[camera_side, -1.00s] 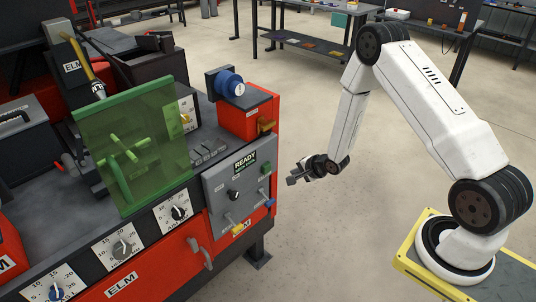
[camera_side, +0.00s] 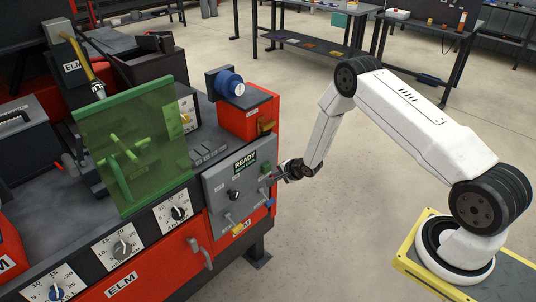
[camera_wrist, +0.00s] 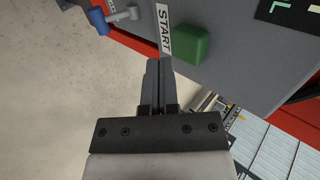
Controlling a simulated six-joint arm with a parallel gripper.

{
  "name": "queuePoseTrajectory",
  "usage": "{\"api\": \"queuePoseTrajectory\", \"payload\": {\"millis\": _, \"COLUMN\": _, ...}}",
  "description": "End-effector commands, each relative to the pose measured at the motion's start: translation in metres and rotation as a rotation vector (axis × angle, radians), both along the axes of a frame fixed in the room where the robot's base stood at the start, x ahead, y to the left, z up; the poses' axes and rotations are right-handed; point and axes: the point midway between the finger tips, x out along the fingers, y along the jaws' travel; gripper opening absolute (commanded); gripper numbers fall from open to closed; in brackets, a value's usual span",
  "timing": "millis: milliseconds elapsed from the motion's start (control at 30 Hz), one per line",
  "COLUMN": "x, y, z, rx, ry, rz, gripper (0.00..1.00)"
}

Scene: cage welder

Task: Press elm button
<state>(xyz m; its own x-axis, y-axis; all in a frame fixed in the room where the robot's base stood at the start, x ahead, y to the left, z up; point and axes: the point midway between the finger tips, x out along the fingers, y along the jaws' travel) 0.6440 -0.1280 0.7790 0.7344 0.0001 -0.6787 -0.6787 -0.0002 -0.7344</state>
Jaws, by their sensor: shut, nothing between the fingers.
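The green button (camera_wrist: 188,44) sits on the grey control panel (camera_wrist: 240,60) of the welder marked ELM, beside a white START label (camera_wrist: 164,30). In the side view the button (camera_side: 265,168) is small, at the panel's upper right. My gripper (camera_wrist: 160,64) is shut and empty. In the wrist view its fingertips lie just left of and below the green button, overlapping the end of the START label. In the side view my gripper (camera_side: 274,178) is at the panel's right edge, by the button. I cannot tell whether the fingertips touch the panel or button.
A blue-handled lever (camera_wrist: 100,20) is left of the label in the wrist view. The panel also holds a black knob (camera_side: 233,195), a yellow-handled lever (camera_side: 237,228) and a READY display (camera_side: 245,161). A green transparent shield (camera_side: 135,145) stands left.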

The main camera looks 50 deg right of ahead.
Motion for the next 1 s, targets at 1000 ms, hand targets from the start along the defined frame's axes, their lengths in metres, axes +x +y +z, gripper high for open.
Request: {"api": "queuePoseTrajectory", "payload": {"millis": 1000, "x": 0.037, "y": 0.0, "z": -0.001, "rx": 0.0, "ry": 0.001, "rz": 0.001, "gripper": 0.0}}
